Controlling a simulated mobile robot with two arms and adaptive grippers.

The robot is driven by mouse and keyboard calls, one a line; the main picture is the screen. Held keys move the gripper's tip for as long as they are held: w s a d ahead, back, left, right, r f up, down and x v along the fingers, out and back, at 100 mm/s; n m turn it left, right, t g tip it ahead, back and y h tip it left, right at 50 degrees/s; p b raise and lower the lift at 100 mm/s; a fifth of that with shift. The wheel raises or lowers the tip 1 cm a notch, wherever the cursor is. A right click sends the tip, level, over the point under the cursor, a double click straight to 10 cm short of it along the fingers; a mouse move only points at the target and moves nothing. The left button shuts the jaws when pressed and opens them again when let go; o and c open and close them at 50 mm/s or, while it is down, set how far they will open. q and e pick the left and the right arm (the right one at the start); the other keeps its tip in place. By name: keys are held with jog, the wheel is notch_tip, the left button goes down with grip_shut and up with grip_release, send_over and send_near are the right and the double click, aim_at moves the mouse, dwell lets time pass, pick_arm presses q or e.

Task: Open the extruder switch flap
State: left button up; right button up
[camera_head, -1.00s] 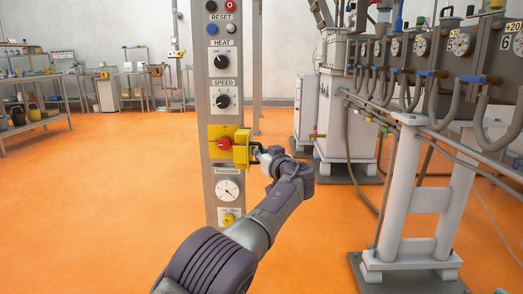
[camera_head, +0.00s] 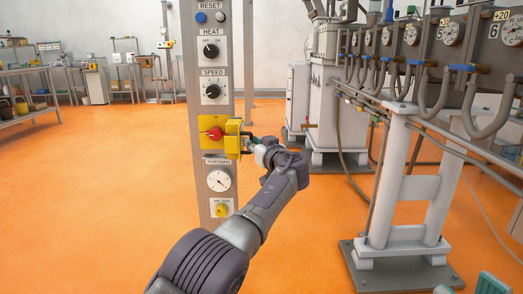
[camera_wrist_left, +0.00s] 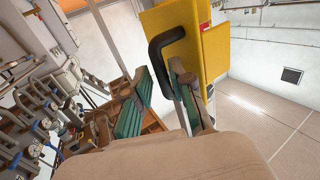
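The yellow extruder switch flap (camera_head: 233,138) stands out from the yellow switch box (camera_head: 211,121) on the grey column. The red knob (camera_head: 215,133) is uncovered to its left. In the left wrist view the flap (camera_wrist_left: 172,40) carries a black curved handle (camera_wrist_left: 155,48). My left gripper (camera_head: 256,143) is at the handle side of the flap. In the wrist view its fingers (camera_wrist_left: 160,103) are apart, with the lower end of the handle between them; firm contact is not visible. My right gripper (camera_head: 467,288) barely shows at the bottom right, its teal pads apart.
The column (camera_head: 208,90) also carries heat and speed dials, a round gauge (camera_head: 219,180) and a yellow button. A grey machine with hoses and gauges (camera_head: 425,75) stands at the right on a white stand (camera_head: 400,190). Orange floor is free at the left.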

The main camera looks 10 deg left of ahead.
pick_arm(q)
jog(key=v, duration=0.7)
jog(key=shift+f, duration=0.1)
